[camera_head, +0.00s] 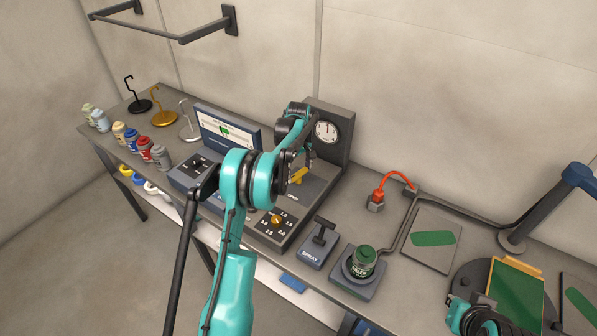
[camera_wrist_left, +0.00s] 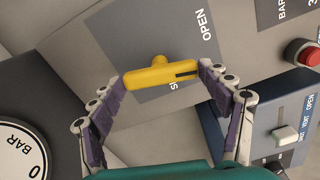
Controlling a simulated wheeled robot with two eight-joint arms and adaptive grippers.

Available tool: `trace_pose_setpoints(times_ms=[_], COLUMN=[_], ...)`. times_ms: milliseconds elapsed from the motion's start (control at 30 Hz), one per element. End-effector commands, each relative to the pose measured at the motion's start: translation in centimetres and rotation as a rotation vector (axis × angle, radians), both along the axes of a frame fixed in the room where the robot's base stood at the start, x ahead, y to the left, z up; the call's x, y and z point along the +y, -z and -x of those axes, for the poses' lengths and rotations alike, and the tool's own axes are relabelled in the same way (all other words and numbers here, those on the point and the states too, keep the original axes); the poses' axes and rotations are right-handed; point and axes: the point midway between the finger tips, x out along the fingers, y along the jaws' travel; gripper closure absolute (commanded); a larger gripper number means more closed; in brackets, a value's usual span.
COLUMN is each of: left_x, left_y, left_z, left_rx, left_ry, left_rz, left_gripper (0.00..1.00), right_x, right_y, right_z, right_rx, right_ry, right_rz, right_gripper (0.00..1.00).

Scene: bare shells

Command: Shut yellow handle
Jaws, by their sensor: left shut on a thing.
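The yellow handle (camera_head: 299,174) is a short bar on the grey control panel below the round gauge. In the left wrist view the yellow handle (camera_wrist_left: 158,75) lies nearly level, with a stub at its middle. The word OPEN shows beside it, and another label starting with S is mostly covered by it. My left gripper (camera_wrist_left: 163,78) is shut on the handle, one purple finger at each end. In the head view my left gripper (camera_head: 296,165) is partly hidden by my arm. My right gripper (camera_head: 474,320) is at the bottom right, its fingers unclear.
A gauge box (camera_head: 327,132) stands right behind the handle. A SPRAY lever (camera_head: 321,236) and a green jar (camera_head: 362,262) stand to the right. Bottles and hook stands fill the left end.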

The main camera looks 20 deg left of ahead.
Motion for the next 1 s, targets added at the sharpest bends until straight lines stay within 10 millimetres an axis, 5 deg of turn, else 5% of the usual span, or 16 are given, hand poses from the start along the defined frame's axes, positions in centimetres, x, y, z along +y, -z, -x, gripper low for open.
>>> trace_pose_setpoints(times_ms=[1000], left_x=[0.0], left_y=[0.1], left_z=[0.0], left_rx=[0.001], left_ry=[0.959], left_rz=[0.001], left_gripper=[0.52], right_x=[0.0], right_y=[1.7], right_z=[0.0], right_rx=[0.0], right_ry=[0.0], right_rz=[0.0], right_gripper=[1.0])
